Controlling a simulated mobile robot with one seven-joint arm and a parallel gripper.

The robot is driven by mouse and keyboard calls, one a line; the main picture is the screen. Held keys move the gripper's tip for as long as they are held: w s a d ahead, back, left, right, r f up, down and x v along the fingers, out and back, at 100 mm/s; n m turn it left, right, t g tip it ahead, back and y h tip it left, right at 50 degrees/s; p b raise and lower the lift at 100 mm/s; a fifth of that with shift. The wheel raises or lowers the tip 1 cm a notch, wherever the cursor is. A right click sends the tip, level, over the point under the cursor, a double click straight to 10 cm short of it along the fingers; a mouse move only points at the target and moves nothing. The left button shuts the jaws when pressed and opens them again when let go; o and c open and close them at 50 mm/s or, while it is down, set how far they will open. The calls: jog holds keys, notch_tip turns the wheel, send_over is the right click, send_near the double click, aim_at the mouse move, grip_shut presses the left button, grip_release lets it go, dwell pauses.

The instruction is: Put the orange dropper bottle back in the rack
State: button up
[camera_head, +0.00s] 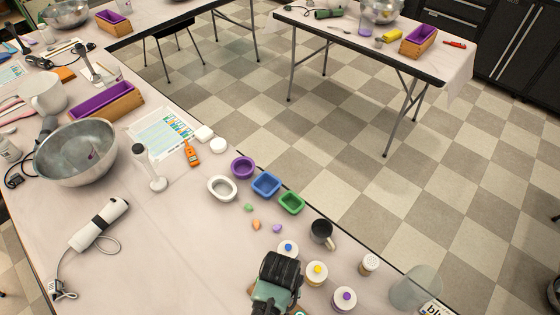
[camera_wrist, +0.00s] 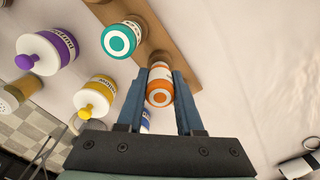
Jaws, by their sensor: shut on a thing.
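The orange dropper bottle (camera_wrist: 159,96) shows in the wrist view with an orange and white ringed top. My gripper (camera_wrist: 160,80) is shut on it, one blue-grey finger on each side. The brown wooden rack (camera_wrist: 180,40) lies just beyond and beneath the bottle. A teal-topped bottle (camera_wrist: 121,40) stands at the rack, up and left of the orange one. I cannot tell whether the orange bottle's base is in a rack hole or above it. In the head view my gripper (camera_head: 276,290) is at the bottom centre and hides the orange bottle and most of the rack.
Bottles with purple (camera_head: 345,297), yellow (camera_head: 317,270) and blue (camera_head: 288,248) tops stand close to my gripper. A dark mug (camera_head: 321,234), a shaker (camera_head: 369,265) and a clear beaker (camera_head: 416,288) are farther right. The table left of my gripper is mostly clear.

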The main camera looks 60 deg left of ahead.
jog(key=shift+f, duration=0.3)
jog(key=o, duration=0.7)
jog(key=shift+c, duration=0.2)
jog(key=shift+o, duration=0.3)
jog(key=o, duration=0.3)
jog(key=shift+o, duration=0.2)
notch_tip(320, 180, up, 8)
jog(key=p, duration=0.8)
jog(key=shift+r+p, duration=0.1)
jog(key=shift+p, duration=0.25)
